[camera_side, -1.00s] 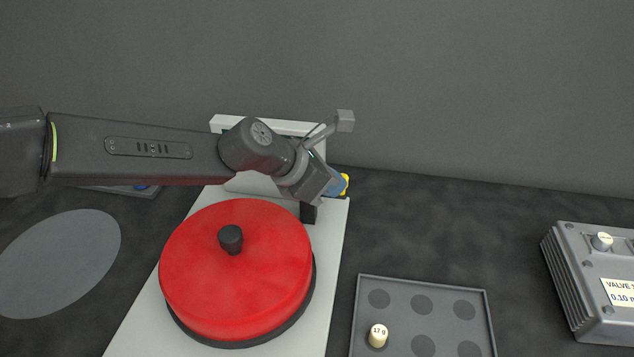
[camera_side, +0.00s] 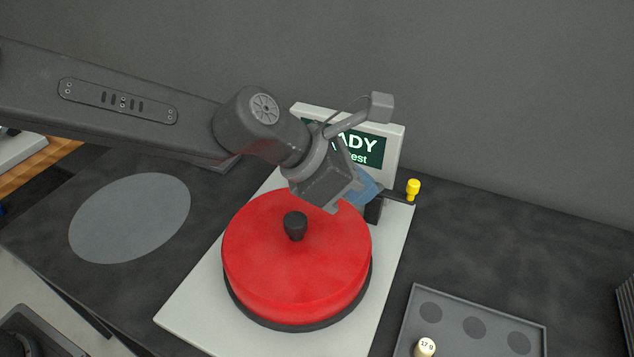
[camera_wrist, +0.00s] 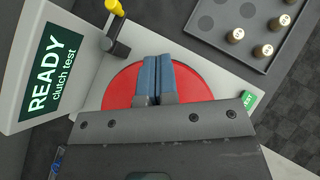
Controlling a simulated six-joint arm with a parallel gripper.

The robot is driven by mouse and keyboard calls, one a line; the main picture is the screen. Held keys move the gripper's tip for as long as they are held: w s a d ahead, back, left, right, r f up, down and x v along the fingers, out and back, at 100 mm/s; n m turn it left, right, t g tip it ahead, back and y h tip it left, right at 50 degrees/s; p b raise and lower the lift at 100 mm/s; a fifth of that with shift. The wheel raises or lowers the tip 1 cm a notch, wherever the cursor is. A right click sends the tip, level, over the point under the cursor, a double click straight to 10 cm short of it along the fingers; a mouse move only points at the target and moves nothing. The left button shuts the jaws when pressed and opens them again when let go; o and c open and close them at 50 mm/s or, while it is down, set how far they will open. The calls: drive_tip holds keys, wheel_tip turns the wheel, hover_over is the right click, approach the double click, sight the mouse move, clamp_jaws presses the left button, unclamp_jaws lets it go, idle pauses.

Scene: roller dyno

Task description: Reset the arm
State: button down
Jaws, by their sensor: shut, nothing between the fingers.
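My gripper (camera_side: 362,186) is over the back of the red drum (camera_side: 270,265) of the dyno, close to a dark post. In the wrist view its two blue fingers (camera_wrist: 152,76) lie together, with nothing between them, above the red drum (camera_wrist: 190,84). The drum has a black knob on top and sits on a pale base plate (camera_side: 205,308). A yellow-tipped lever (camera_side: 413,187) stands apart, to the right of my gripper. The display (camera_wrist: 52,78) behind reads "READY clutch test". My gripper partly covers the display in the side view.
A grey tray (camera_side: 411,325) with round recesses stands at the front right; a weight marked 17 g (camera_side: 425,347) is in it. The wrist view shows several weights in the tray. A flat grey disc (camera_side: 130,218) lies at left. The right rear bench is clear.

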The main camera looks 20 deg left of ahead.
drive_tip(key=shift+a+r, duration=0.1)
drive_tip(key=s+a+r+m+y, duration=0.1)
drive_tip(key=a+r+m, duration=0.1)
drive_tip(key=a+m, duration=0.25)
drive_tip(key=s+a+r+m, duration=0.2)
drive_tip(key=a+r+m, duration=0.1)
drive_tip(key=a, duration=0.3)
drive_tip(key=s+a+f+m+y, duration=0.1)
drive_tip(key=s+a+m+y, duration=0.2)
drive_tip(key=s+a+m, duration=0.5)
drive_tip(key=s+a+f+m+y, duration=0.2)
drive_tip(key=s+a+m, duration=0.6)
drive_tip(key=a, duration=0.7)
drive_tip(key=shift+s+a+m+y, duration=0.25)
drive_tip(key=shift+s+m+y, duration=0.15)
drive_tip(key=shift+m+y, duration=0.45)
